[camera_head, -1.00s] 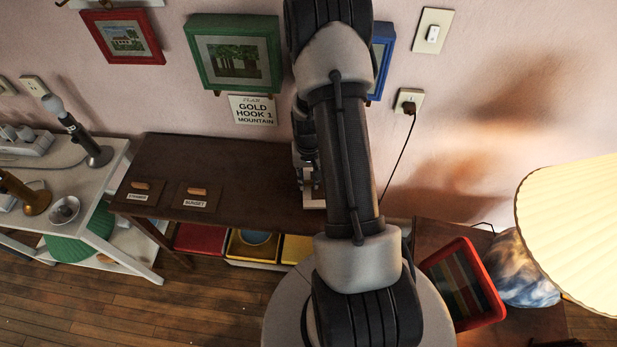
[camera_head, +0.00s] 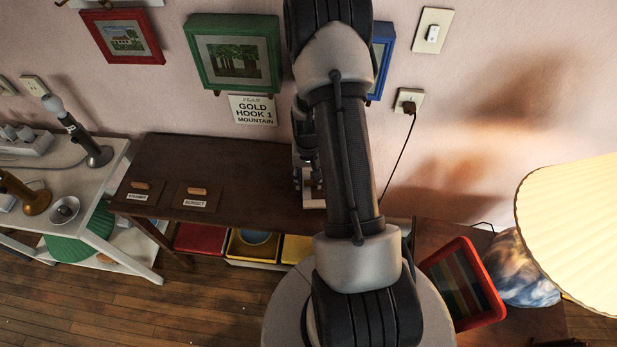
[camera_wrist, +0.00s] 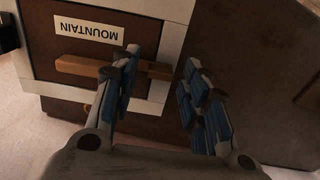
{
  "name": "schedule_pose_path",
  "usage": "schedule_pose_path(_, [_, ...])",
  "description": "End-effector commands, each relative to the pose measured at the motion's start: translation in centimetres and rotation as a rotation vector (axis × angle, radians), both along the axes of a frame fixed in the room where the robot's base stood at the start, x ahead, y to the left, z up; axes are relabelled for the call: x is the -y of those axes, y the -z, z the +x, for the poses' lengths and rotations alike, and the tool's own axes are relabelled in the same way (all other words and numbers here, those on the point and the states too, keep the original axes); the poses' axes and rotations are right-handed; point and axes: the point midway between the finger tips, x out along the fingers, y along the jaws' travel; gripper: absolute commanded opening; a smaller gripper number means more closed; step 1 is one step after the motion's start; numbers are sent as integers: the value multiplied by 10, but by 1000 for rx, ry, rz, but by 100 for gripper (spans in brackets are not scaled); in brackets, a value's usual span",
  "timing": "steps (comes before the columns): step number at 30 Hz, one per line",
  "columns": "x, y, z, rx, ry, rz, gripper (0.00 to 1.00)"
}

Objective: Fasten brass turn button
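In the wrist view a brown panel (camera_wrist: 66,39) carries an upside-down white label (camera_wrist: 88,29) reading MOUNTAIN. It sits in a pale frame (camera_wrist: 172,42). A light wooden bar (camera_wrist: 80,67) lies across the panel. In the head view my arm hides most of this.
A dark wooden table (camera_head: 235,160) stands against the wall, with two small labelled panels (camera_head: 197,197) on its left part. Green (camera_head: 235,60) and red framed pictures (camera_head: 122,35) hang above.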

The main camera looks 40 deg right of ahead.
Motion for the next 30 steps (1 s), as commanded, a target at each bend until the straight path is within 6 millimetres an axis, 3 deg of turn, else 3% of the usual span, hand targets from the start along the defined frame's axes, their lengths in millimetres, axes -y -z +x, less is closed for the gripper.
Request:
schedule_pose_path(11, [0, -6, 1, 1, -1, -1, 43])
schedule_pose_path(24, [1, -91, 1, 4, 0, -2, 43])
schedule_pose_path(30, [0, -115, 0, 1, 0, -1, 43])
